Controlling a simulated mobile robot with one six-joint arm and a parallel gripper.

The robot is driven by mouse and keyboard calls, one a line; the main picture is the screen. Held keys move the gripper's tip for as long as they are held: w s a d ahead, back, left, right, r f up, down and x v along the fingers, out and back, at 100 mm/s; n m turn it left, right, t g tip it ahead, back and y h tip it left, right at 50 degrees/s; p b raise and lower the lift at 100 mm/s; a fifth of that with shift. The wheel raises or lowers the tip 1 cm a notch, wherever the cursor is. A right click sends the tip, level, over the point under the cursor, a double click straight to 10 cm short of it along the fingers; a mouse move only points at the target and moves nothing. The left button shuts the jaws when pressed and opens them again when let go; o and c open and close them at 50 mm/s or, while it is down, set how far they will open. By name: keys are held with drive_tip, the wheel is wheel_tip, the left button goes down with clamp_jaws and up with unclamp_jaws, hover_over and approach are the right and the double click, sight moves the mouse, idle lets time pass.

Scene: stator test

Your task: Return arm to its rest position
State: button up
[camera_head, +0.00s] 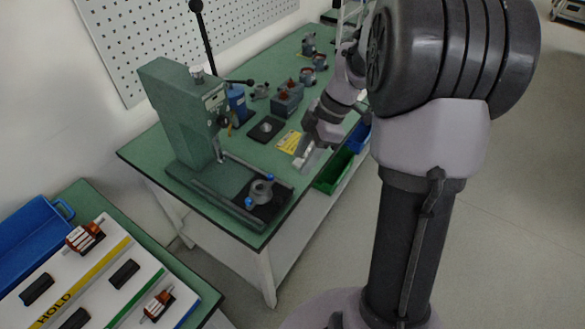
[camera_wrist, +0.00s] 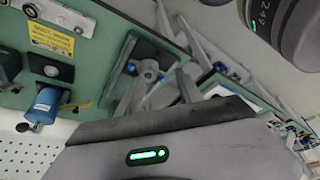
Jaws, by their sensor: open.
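My gripper (camera_head: 311,160) shows in the head view at the front edge of the green workbench (camera_head: 190,196), above or just beside the bins there. Its jaws are open, and I see nothing held between them. My arm rises on the right and bends down to the gripper, hiding part of the bench's far end. In the wrist view the two fingers of my gripper (camera_wrist: 160,88) point away from the camera, spread apart. Behind them a grey round part (camera_wrist: 148,68) sits in a fixture with blue knobs; the gap to it is hard to judge.
A green press (camera_head: 178,110) stands on the bench, with the fixture on its base. A yellow label (camera_head: 289,142), a black pad (camera_head: 266,128) and several motor parts lie behind. A green bin (camera_head: 335,171) hangs at the front edge.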

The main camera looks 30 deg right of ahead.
drive_tip(key=shift+v, duration=0.75)
